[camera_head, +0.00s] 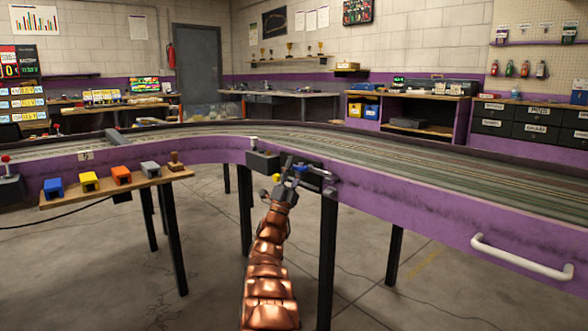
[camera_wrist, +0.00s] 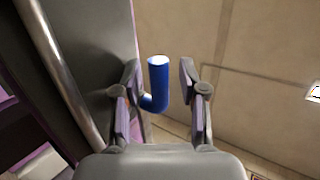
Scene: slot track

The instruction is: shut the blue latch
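The blue latch handle (camera_wrist: 158,82) is a short bent blue rod with a pale round end in the wrist view. It sits between the two fingers of my gripper (camera_wrist: 160,88), which are open on either side of it. The lower bend of the rod is close to the left finger; I cannot tell if they touch. In the head view the blue latch (camera_head: 301,168) shows small at the purple track edge, with my gripper (camera_head: 288,174) reaching up to it and partly covering it. The latch's mounting is largely hidden.
A dark box (camera_head: 262,163) stands beside the latch on the track edge. A wooden shelf (camera_head: 105,189) with coloured blocks is at left. A white bar handle (camera_head: 520,258) sticks out at right. Black table legs (camera_head: 327,262) stand near my arm. The open floor is clear.

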